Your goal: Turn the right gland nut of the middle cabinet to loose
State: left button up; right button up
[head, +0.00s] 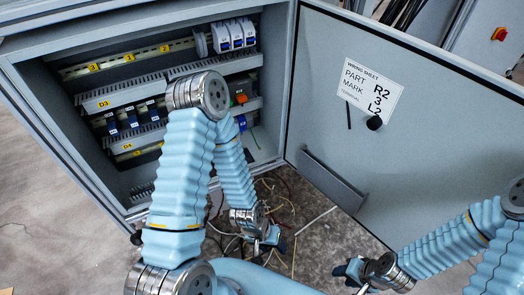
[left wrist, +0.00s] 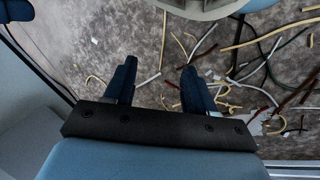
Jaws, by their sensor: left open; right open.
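An open grey cabinet (head: 282,60) fills the left and middle of the head view. I cannot tell from a label whether it is the middle one. No gland nut can be made out in either view; my left arm hides part of the cabinet's inside and lower edge. My left gripper (head: 268,240) is below the cabinet's front edge, above the floor. In the left wrist view its two dark blue fingers (left wrist: 157,85) are apart with nothing between them. My right gripper (head: 352,274) is open and empty, low at the right, below the door.
The cabinet door (head: 400,150) stands open at the right, with a wiring sheet (head: 371,92) reading R2, 3, L2 and a pocket (head: 333,181). Rails with terminals and breakers (head: 233,35) line the cabinet. Wire scraps (left wrist: 262,75) litter the floor. A red switch (head: 499,34) shows behind.

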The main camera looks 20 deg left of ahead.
pick_arm(q)
jog(key=w+a+f+m+y+b, duration=0.1)
jog(key=w+a+m+b, duration=0.1)
jog(key=w+a+m, duration=0.35)
jog(key=w+a+f+m+y+b, duration=0.1)
jog(key=w+a+m+b, duration=0.15)
jog(key=w+m, duration=0.6)
jog(key=w+a+r+m+y+b, duration=0.5)
jog(key=w+a+r+m+y, duration=0.25)
jog(key=w+a+r, duration=0.75)
jog(key=shift+h, duration=0.35)
jog(key=x, duration=0.4)
jog(key=d+b+x, duration=0.1)
jog(key=x, duration=0.4)
jog(key=w+d+x, duration=0.1)
jog(key=x, duration=0.3)
jog(key=shift+x, duration=0.75)
jog(key=shift+w+f+b, duration=0.1)
jog(key=shift+f+b, duration=0.2)
jog(key=shift+f, duration=0.15)
